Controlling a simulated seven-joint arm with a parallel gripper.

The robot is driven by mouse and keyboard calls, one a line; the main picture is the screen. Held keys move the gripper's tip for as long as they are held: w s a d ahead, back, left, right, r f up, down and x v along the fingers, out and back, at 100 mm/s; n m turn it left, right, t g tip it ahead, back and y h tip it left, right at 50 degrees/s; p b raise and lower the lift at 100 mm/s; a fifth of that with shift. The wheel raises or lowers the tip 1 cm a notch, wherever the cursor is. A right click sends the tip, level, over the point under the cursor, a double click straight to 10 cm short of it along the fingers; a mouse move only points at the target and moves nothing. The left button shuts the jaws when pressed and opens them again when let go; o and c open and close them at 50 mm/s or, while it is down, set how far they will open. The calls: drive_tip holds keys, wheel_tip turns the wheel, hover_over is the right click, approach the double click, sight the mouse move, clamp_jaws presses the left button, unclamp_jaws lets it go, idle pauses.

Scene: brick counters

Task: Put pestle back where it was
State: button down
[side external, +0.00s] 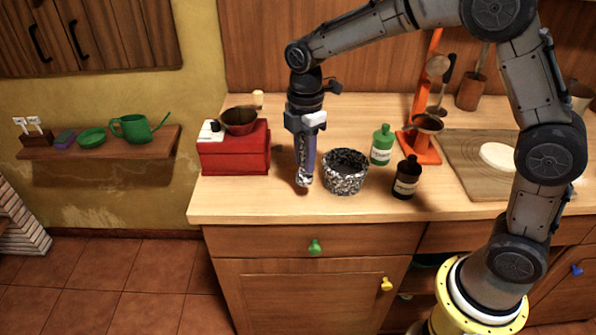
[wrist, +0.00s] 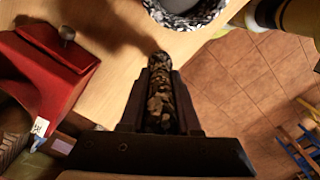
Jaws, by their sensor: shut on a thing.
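My gripper (side external: 304,172) points down above the counter, between the red box and the mortar. It is shut on the pestle, a speckled stone rod (wrist: 160,95) that lies between the two fingers in the wrist view. In the side view only a little of the pestle shows at the gripper's lower end. The mortar (side external: 345,180), a black-and-white speckled bowl, stands upright just right of my gripper. Its rim also shows at the top of the wrist view (wrist: 205,18). The pestle is outside the mortar; I cannot tell whether its tip touches the counter.
A red box (side external: 235,155) with a brown bowl on top (side external: 238,122) stands left of my gripper. A dark bottle (side external: 406,180) and a green bottle (side external: 382,147) stand right of the mortar. An orange stand (side external: 420,150) and a cutting board (side external: 463,172) are farther right. The counter's front edge is close.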

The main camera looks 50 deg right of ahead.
sight(298, 173)
drive_tip(key=shift+w+f, duration=0.5)
drive_tip(key=shift+w+a+f, duration=0.1)
drive_tip(key=shift+w+f, duration=0.1)
drive_tip(key=shift+f, duration=0.8)
drive_tip(key=shift+w+f, duration=0.2)
drive_tip(key=shift+f, duration=0.8)
drive_tip(key=shift+f, duration=0.15)
drive_tip(key=c, duration=0.6)
unclamp_jaws()
wheel_tip(298, 173, up, 12)
drive_tip(key=s+d+r+m+t, duration=0.1)
drive_tip(key=s+d+r+m, duration=0.2)
drive_tip(key=s, duration=0.4)
drive_tip(key=s+d+r+m+t, duration=0.1)
drive_tip(key=s+r+m+t, duration=0.15)
drive_tip(key=s+m, duration=0.35)
drive_tip(key=s+f+m, duration=0.1)
drive_tip(key=s+m, duration=0.1)
drive_tip(key=s, duration=0.2)
drive_tip(key=s+d+f+m+t, duration=0.1)
drive_tip(key=s+m, duration=0.1)
drive_tip(key=s, duration=0.3)
drive_tip(key=s+f+m+t, duration=0.1)
drive_tip(key=s+m, duration=0.2)
drive_tip(key=s, duration=0.1)
drive_tip(key=shift+s+d+f, duration=0.15)
drive_tip(key=shift+s+d, duration=0.2)
drive_tip(key=shift+d, duration=0.05)
